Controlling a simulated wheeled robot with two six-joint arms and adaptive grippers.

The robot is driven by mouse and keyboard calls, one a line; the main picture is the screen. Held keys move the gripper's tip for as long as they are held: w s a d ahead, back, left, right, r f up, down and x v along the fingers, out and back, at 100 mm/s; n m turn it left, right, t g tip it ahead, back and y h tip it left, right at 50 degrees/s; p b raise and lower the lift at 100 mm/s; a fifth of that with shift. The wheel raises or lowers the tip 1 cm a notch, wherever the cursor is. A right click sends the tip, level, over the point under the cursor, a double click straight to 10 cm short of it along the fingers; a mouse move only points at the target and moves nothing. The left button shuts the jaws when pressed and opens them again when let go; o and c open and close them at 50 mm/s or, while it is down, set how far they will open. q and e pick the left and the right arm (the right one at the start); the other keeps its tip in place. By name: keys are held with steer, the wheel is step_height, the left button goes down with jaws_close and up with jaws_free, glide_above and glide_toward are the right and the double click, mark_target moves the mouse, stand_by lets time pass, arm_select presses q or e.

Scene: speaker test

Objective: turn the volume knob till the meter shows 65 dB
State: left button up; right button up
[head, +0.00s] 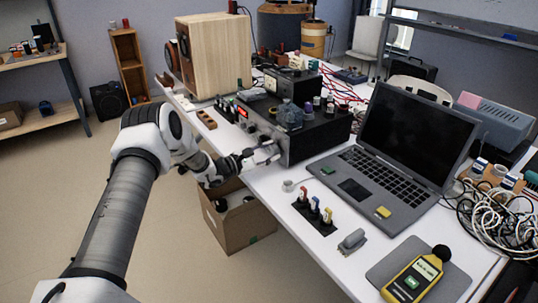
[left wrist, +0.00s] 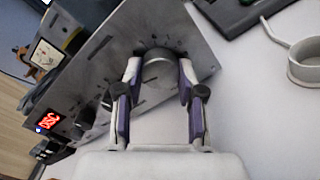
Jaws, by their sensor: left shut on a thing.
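The volume knob (left wrist: 158,70) is a round grey knob on a grey front panel (left wrist: 200,55), with tick marks around it. My left gripper (left wrist: 157,78) is shut on it, one finger on each side. In the head view my left gripper (head: 268,152) reaches the front of the dark amplifier box (head: 322,138) and hides the knob. The yellow sound meter (head: 414,279), with a black foam tip and a green lit screen, lies on a grey pad at the table's front right. Its digits are too small to read. My right gripper is not in view.
A wooden loudspeaker (head: 222,55) stands at the back left. A laptop (head: 400,150) is right of the amplifier, with a small ring-shaped holder (head: 289,186) and colored plugs (head: 315,211) before it. A cardboard box (head: 233,222) stands below.

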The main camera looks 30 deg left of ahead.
arm_select(q)
steer(key=o, duration=1.1)
steer(key=shift+o, duration=0.2)
steer(key=v, duration=1.2)
steer(key=shift+d, duration=0.1)
